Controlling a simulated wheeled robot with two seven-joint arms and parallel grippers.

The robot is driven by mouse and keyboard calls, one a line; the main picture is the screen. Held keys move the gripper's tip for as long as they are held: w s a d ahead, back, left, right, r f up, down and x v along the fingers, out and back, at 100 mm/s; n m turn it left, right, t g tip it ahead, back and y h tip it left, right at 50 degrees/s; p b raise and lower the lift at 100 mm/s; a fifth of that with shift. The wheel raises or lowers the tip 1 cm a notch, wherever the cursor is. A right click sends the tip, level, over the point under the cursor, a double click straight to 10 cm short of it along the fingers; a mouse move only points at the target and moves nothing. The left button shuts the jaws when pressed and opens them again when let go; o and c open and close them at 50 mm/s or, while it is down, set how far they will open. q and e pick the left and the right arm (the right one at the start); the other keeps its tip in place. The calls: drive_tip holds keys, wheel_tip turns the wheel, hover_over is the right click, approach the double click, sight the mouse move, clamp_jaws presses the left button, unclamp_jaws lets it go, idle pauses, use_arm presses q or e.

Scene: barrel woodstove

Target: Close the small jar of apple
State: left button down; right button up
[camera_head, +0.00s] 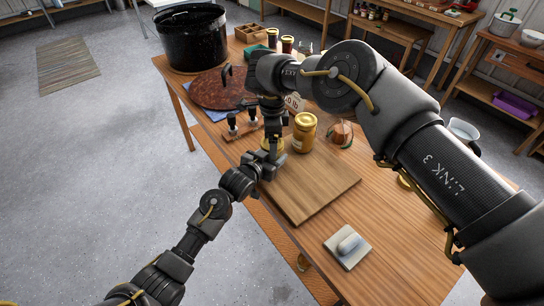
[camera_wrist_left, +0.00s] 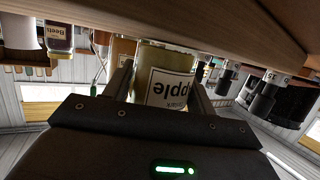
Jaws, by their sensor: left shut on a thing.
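The small jar of apple (camera_wrist_left: 163,88) is between the fingers of my left gripper (camera_wrist_left: 160,98) in the left wrist view, its "Apple" label upside down in that picture. My left gripper (camera_head: 270,160) is shut on it at the near left edge of the wooden board (camera_head: 312,188). In the head view the jar is mostly hidden by my grippers; only a bit of yellow shows. My right gripper (camera_head: 270,118) comes down from above, over the jar. Its fingertips are hidden, so I cannot tell whether it holds a lid.
A larger jar with a gold lid (camera_head: 304,131) stands close on the right. A large black pot (camera_head: 190,38) and speckled round lid (camera_head: 215,90) are behind. A small pad (camera_head: 347,246) lies near the front.

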drive_tip(key=shift+r, duration=2.25)
